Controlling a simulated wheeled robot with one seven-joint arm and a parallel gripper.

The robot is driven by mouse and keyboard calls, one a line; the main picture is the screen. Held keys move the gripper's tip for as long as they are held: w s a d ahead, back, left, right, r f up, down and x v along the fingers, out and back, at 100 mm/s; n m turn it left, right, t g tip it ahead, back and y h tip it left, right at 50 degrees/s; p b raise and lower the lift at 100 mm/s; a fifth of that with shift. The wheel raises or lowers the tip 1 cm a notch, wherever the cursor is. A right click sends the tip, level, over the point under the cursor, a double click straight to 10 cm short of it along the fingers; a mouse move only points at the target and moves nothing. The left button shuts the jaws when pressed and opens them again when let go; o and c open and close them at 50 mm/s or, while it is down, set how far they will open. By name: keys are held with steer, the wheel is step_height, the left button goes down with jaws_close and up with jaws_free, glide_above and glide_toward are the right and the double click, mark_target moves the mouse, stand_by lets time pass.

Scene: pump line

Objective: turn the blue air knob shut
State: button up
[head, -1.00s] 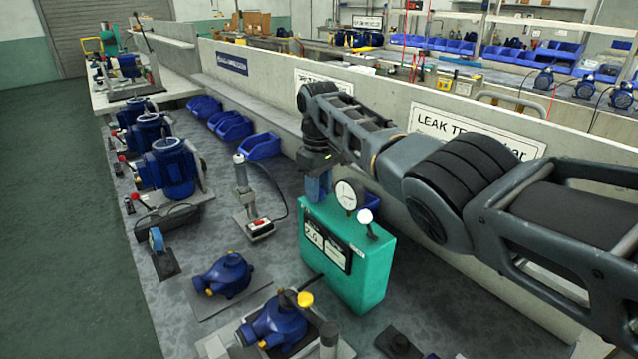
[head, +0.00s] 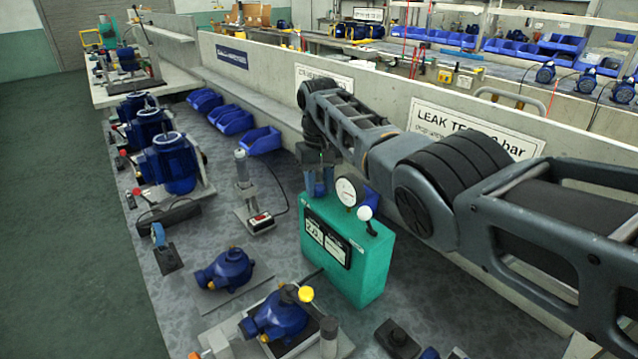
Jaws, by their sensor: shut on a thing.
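A teal leak-test box (head: 345,260) stands on the bench, with a round white gauge (head: 346,191) and a white-ball lever (head: 365,214) on top. My gripper (head: 319,190) points down at the box's top left edge, just left of the gauge. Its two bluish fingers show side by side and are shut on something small. The blue air knob itself is mostly hidden between and behind the fingers; its angle cannot be made out.
My arm reaches in from the right over the bench, close above the gauge and lever. Blue pump parts (head: 225,268) and a pump with a yellow cap (head: 275,316) lie in front. Blue bins (head: 261,140) line the low wall behind.

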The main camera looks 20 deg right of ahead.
mark_target(319, 187)
steer(key=shift+r, duration=0.1)
steer(key=o, duration=1)
steer(key=shift+r+b, duration=0.3)
steer(key=shift+r, duration=3.55)
